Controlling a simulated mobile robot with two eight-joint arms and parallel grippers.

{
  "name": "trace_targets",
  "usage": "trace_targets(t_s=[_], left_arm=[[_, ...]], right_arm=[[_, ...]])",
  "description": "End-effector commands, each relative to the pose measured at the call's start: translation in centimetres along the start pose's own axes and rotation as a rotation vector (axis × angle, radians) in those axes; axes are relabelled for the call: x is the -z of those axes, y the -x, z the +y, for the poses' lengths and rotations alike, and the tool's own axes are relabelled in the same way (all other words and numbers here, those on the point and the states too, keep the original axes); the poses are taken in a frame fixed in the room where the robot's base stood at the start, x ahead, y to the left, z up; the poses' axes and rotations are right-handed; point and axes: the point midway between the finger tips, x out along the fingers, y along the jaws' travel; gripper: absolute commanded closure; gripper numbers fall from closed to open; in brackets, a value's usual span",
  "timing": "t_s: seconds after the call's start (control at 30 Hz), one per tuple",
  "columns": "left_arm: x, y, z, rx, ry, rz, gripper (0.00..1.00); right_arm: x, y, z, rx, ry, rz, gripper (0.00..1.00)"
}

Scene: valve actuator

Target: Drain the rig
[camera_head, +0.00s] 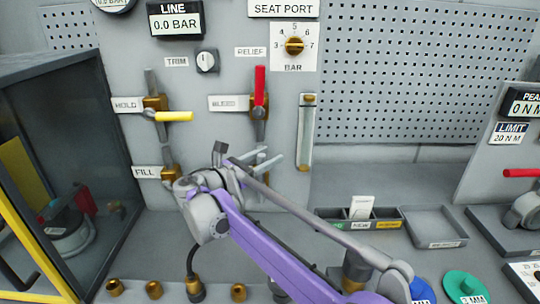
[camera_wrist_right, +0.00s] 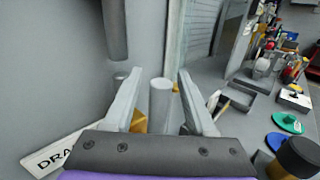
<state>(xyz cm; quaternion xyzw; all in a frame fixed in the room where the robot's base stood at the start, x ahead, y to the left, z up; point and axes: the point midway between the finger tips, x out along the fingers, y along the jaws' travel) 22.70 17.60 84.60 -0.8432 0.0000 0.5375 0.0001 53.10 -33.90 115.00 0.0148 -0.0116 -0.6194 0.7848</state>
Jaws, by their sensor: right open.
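The grey rig panel (camera_head: 225,60) fills the middle of the head view. Its line gauge (camera_head: 176,19) reads 0.0 BAR. The hold valve's yellow lever (camera_head: 174,116) lies level; the bleed valve's red lever (camera_head: 260,86) stands upright. The fill valve (camera_head: 168,172) is partly behind my right arm. My right gripper (camera_head: 270,157) is open low at the panel, below the bleed valve. In the wrist view its fingers (camera_wrist_right: 160,72) stand either side of a grey cylinder (camera_wrist_right: 161,98), apart from it. A label starting "DRA" (camera_wrist_right: 62,150) and a brass part (camera_wrist_right: 139,122) are beside it. My left gripper is out of view.
A dark-framed glass enclosure (camera_head: 70,130) stands at the left. A small divided bin (camera_head: 358,218) and an empty tray (camera_head: 440,227) sit on the bench to the right. Several brass fittings (camera_head: 154,289) line the front. A green disc (camera_head: 465,287) lies at lower right.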

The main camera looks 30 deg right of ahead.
Motion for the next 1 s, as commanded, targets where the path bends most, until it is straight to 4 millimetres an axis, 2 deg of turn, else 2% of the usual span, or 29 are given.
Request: trace_targets(t_s=[0.13, 0.43, 0.73, 1.0], left_arm=[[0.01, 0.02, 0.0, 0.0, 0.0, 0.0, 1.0], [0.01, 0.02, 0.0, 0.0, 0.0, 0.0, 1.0], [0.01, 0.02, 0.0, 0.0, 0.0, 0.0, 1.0], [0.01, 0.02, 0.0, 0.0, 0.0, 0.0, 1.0]], right_arm=[[-0.02, -1.02, -0.05, 0.001, 0.0, 0.0, 0.43], [0.0, -1.14, -0.02, 0.0, 0.0, 0.0, 0.45], [0.0, -1.13, -0.03, 0.0, 0.0, 0.0, 0.99], [0.01, -1.12, -0.03, 0.0, 0.0, 0.0, 1.0]])
